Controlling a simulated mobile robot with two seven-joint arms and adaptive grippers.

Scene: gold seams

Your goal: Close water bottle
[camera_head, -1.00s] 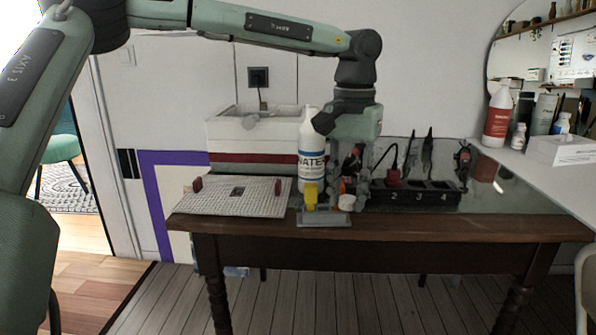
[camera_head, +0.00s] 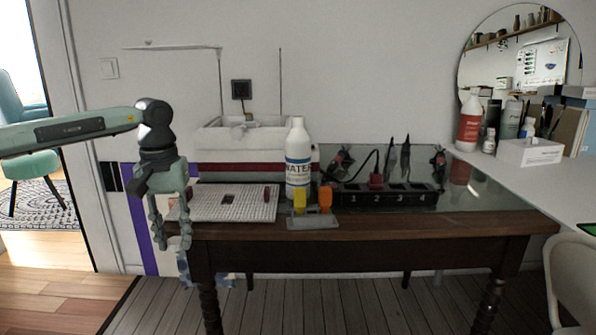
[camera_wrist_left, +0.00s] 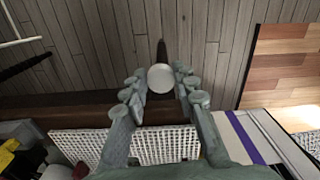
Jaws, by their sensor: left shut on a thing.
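The water bottle (camera_head: 298,165), white with a blue "WATER" label, stands upright at the middle of the table (camera_head: 380,228). Its narrow white top is too small to tell whether a cap is on it. My left gripper (camera_head: 172,240) hangs pointing down at the table's left end, well left of the bottle. In the left wrist view its fingers (camera_wrist_left: 161,82) are shut on a round white cap (camera_wrist_left: 161,77), held over the table's front edge. The cap cannot be made out in the head view. My right gripper is not in view.
A white grid mat (camera_head: 250,208) lies between my left gripper and the bottle. A grey stand (camera_head: 313,222) with yellow and orange pieces sits in front of the bottle. A black numbered rack (camera_head: 385,198) is at its right, a white box (camera_head: 245,140) behind.

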